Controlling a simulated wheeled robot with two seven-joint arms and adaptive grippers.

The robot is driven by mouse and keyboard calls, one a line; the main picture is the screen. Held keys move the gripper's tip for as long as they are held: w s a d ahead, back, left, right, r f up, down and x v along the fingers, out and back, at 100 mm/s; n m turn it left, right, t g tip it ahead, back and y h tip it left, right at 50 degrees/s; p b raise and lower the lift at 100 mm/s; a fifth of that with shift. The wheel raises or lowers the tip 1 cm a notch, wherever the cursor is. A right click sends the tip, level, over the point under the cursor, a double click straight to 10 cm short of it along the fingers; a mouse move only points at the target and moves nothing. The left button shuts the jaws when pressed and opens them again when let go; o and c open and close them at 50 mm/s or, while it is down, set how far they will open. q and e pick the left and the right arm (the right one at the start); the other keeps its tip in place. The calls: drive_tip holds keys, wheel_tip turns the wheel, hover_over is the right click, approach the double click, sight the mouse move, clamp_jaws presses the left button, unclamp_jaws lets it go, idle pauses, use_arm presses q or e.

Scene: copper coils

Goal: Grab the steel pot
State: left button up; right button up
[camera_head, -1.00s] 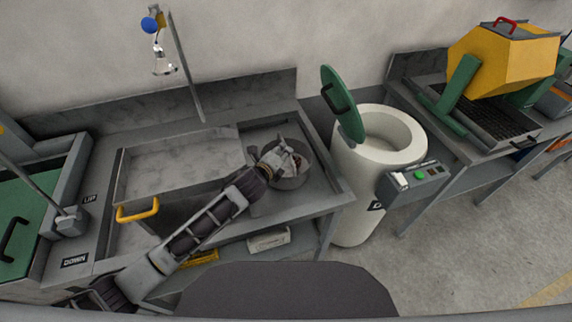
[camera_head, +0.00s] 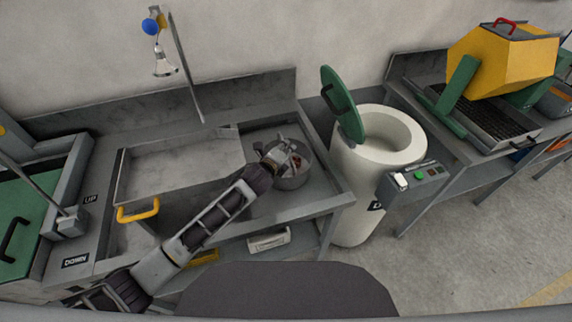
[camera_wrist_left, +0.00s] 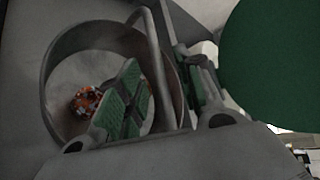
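The steel pot (camera_head: 293,181) is a round grey pot standing in the sink-like recess at the right end of the grey bench. In the left wrist view the pot (camera_wrist_left: 62,70) shows an arched handle and a small orange-brown speckled piece (camera_wrist_left: 86,101) inside. My left gripper (camera_head: 289,152) is at the pot's rim. In the left wrist view the left gripper (camera_wrist_left: 163,90) is open, with one green-padded finger inside the pot and the other outside, the wall and handle between them. A gap shows beside the inner pad. My right gripper is not in view.
A white cylindrical vessel (camera_head: 346,190) with a raised green lid (camera_head: 342,104) stands close right of the bench. A shallow grey basin with a yellow handle (camera_head: 138,210) lies left of the pot. A yellow drum machine (camera_head: 500,60) is farther right.

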use_arm(q)
drive_tip(key=shift+x, duration=0.95)
drive_tip(key=shift+c, duration=0.3)
clamp_jaws()
